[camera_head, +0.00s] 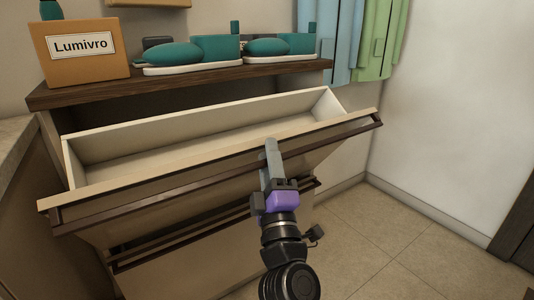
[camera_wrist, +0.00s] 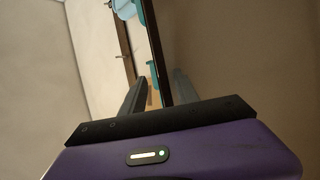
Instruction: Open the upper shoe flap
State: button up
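The upper shoe flap (camera_head: 115,190) is tilted forward and down from the cabinet, with its pale, empty compartment showing. A dark handle bar (camera_head: 190,183) runs along the front near its top edge. My gripper (camera_head: 271,155) is at that front edge, right of its middle, with a finger reaching up past the rim. In the wrist view my gripper (camera_wrist: 158,92) has its two fingers apart, with a dark bar (camera_wrist: 155,45) running between them and a gap on the left side. Whether a finger touches the bar is unclear.
A Lumivro box (camera_head: 85,50) and teal shoe-like items (camera_head: 190,52) on white bases stand on the cabinet top (camera_head: 190,82). A lower flap's bar (camera_head: 200,232) shows beneath. Clothes (camera_head: 350,40) hang on the right. The tiled floor (camera_head: 390,235) there is clear.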

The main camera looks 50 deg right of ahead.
jog(key=b+v, duration=0.1)
jog(key=v, duration=0.5)
jog(key=shift+a, duration=0.1)
